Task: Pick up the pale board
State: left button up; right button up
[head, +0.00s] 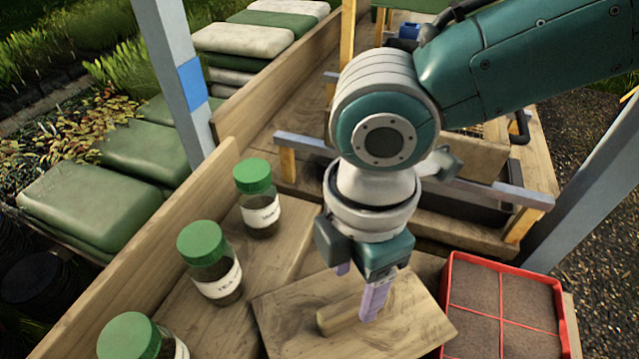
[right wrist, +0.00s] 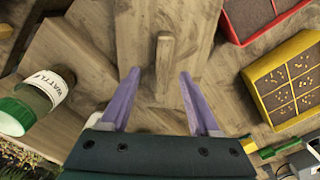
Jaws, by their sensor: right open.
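The pale board (head: 410,325) lies flat on the wooden bench top in the head view, with a raised wooden bar handle (head: 336,319) on it. In the right wrist view the board (right wrist: 194,30) shows with the handle (right wrist: 163,65) upright in the picture. My right gripper (head: 358,286) is open, its purple fingers pointing down over the board near the handle. In the right wrist view the handle lies between the two fingertips (right wrist: 159,74), with a gap on each side. I cannot tell how high the fingertips are. My left gripper is not in view.
Jars with green lids (head: 205,243) stand left of the board; one labelled jar (right wrist: 45,92) shows in the wrist view. A red tray of soil (head: 447,290) is close on the right. A yellow seed tray (right wrist: 262,104) lies beyond. A metal rail (head: 525,197) crosses behind.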

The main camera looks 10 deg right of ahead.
aim_at(354, 301)
jog(key=f+b, duration=0.2)
jog(key=f, duration=0.1)
jog(key=f+b, duration=0.1)
jog(key=shift+s+f, duration=0.25)
jog(key=shift+r, duration=0.1)
grip_shut()
dwell(0.4)
